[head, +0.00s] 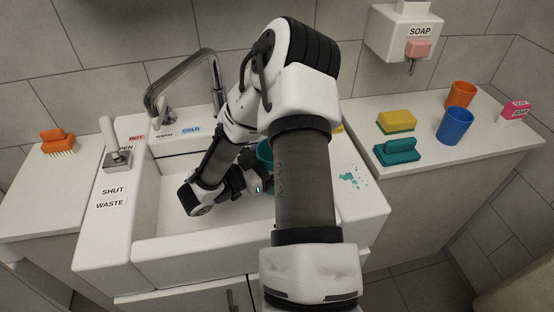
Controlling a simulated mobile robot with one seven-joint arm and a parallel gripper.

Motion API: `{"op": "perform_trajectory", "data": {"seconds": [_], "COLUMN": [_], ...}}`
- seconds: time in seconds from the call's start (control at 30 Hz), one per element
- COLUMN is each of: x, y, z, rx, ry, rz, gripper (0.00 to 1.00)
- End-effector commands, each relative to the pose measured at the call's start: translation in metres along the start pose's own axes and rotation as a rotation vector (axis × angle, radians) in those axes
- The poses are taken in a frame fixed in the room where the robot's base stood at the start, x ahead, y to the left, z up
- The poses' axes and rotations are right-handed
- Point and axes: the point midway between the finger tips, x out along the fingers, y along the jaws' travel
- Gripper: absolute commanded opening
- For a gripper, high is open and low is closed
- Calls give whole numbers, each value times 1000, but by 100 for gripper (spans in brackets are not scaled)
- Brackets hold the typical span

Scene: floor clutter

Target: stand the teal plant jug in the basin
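The white basin (175,251) fills the middle of the picture, its right part hidden by my arm. A small piece of a teal thing, which looks like the plant jug (264,152), shows between my arm links. Most of it is hidden, so I cannot tell whether it is upright or what it rests on. My gripper (262,182) is low over the basin, just below the teal piece in the picture. Its fingertips are mostly hidden behind my arm. I cannot tell whether it is open, or whether it touches the jug.
A chrome tap (185,80) arches over the basin's back. A waste lever (116,153) stands at its left. An orange brush (58,142) lies on the left counter. The right counter holds a teal brush (397,152), yellow sponge (397,121), blue cup (455,126) and orange cup (461,94).

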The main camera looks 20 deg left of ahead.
Motion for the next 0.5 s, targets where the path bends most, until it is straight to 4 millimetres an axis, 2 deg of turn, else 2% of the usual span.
{"op": "perform_trajectory", "data": {"seconds": [0.5], "x": [0], "y": [0], "z": [7], "rx": [2], "ry": [1], "rz": [0], "gripper": [54]}}
